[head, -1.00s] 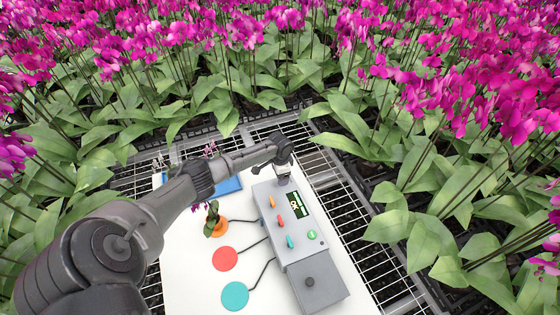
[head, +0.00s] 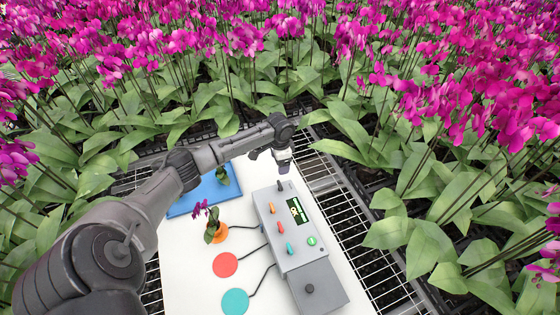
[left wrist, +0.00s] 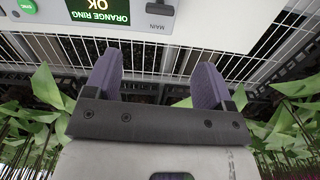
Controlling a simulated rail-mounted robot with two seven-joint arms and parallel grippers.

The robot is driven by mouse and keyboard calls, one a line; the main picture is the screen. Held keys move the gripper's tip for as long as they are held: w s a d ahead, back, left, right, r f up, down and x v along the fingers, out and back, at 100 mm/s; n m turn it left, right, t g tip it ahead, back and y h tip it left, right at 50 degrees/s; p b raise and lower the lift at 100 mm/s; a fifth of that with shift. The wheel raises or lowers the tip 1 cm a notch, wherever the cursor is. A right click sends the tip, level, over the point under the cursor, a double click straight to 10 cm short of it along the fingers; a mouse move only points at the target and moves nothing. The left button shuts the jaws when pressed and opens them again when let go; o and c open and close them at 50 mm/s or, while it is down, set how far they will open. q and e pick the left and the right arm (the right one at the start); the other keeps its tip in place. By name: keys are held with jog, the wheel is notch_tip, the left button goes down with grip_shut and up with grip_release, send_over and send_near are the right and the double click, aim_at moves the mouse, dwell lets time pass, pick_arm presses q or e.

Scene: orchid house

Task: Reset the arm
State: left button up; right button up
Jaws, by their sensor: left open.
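My left arm reaches in from the left in the head view, and its gripper (head: 284,166) is above the far end of the grey control box (head: 300,254). In the left wrist view the gripper's two purple fingers (left wrist: 155,85) are wide apart with nothing between them. The box carries a lit display (head: 298,211); in the wrist view it reads "OK" and "ORANGE RING" (left wrist: 98,12). A dark switch marked MAIN (left wrist: 160,12) is close ahead of the fingers, apart from them. My right gripper is not in view.
A potted purple orchid (head: 211,223) stands on the orange disc (head: 221,233). Red (head: 225,264) and teal (head: 235,301) discs lie nearer, wired to the box. A blue tray (head: 186,206) with a small plant (head: 222,175) lies at the back left. Dense orchids surround the bench.

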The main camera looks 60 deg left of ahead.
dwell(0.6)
pick_arm(q)
jog(key=w+d+r+m+t+y, duration=0.1)
jog(key=w+d+r+t+y, duration=0.4)
jog(key=d+r, duration=0.45)
jog(key=s+d+r+m+t+h, duration=0.1)
jog(key=s+d+r+t, duration=0.15)
jog(key=d, duration=0.65)
jog(key=s+d+f+h, duration=0.2)
jog(key=s+d+f, duration=0.1)
jog(key=s+d, duration=0.75)
jog(key=s+d+f+n+g+h, duration=0.1)
jog(key=s+d+f+g, duration=0.3)
jog(key=s, duration=0.6)
jog(key=s+d+f+n+h, duration=0.1)
jog(key=s+f, duration=0.6)
jog(key=s, duration=0.2)
notch_tip(320, 180, up, 18)
jog(key=p, duration=1.7)
jog(key=shift+w+f, duration=0.25)
jog(key=shift+w, duration=0.05)
